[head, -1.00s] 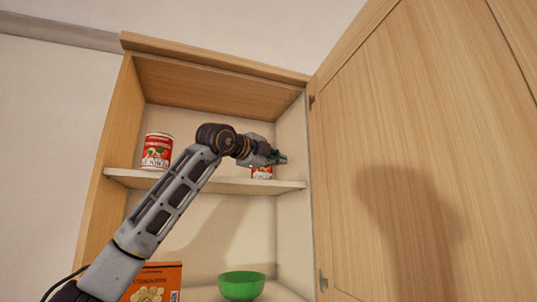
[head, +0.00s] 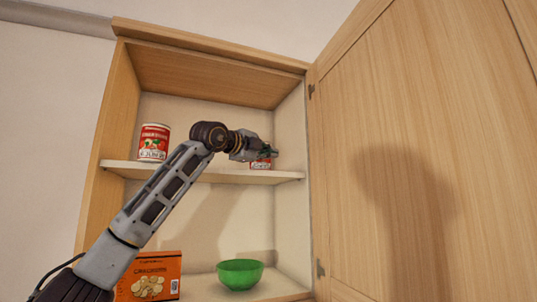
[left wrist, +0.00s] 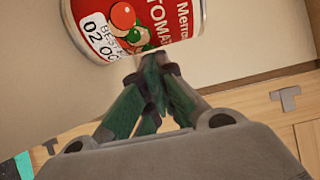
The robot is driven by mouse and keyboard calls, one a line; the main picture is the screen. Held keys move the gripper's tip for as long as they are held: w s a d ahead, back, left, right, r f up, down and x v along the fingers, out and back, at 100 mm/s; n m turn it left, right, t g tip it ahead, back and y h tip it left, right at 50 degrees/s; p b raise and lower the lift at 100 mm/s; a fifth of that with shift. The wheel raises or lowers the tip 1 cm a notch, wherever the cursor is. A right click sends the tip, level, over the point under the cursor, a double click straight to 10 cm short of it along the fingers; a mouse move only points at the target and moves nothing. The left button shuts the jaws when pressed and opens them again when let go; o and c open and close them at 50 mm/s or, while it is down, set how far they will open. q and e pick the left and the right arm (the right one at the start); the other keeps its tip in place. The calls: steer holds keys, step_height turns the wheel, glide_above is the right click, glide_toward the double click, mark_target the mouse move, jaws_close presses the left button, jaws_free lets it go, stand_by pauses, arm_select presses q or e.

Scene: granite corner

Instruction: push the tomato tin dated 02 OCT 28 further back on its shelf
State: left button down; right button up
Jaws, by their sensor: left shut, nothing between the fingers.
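The tomato tin (left wrist: 150,25) is red and white, and its label in the left wrist view reads "BEST" and "02 OC", the rest cut off. In the head view this tin (head: 260,164) stands at the right of the upper shelf (head: 200,174), mostly hidden behind my gripper. My left gripper (head: 275,153) is shut and empty, in front of the tin. In the left wrist view its fingertips (left wrist: 152,62) overlap the tin's edge; I cannot tell whether they touch it. My right gripper is not in view.
A similar red tin (head: 154,142) stands at the shelf's left, its date seeming to contain "JUN". Below are an orange cracker box (head: 150,276) and a green bowl (head: 240,273). The open cabinet door (head: 430,120) stands at the right. The shelf between the tins looks clear.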

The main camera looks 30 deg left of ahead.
mark_target(260, 164)
arm_select(q)
steer(key=shift+w+a, duration=0.15)
steer(key=shift+a, duration=0.15)
steer(key=shift+w+a+p, duration=0.2)
steer(key=shift+w+a, duration=0.15)
steer(key=shift+a, duration=0.3)
steer(key=shift+w+a+p, duration=0.2)
steer(key=shift+w+a, duration=0.15)
steer(key=shift+a, duration=0.5)
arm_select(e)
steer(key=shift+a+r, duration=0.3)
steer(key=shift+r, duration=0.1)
arm_select(q)
steer(key=shift+d, duration=0.1)
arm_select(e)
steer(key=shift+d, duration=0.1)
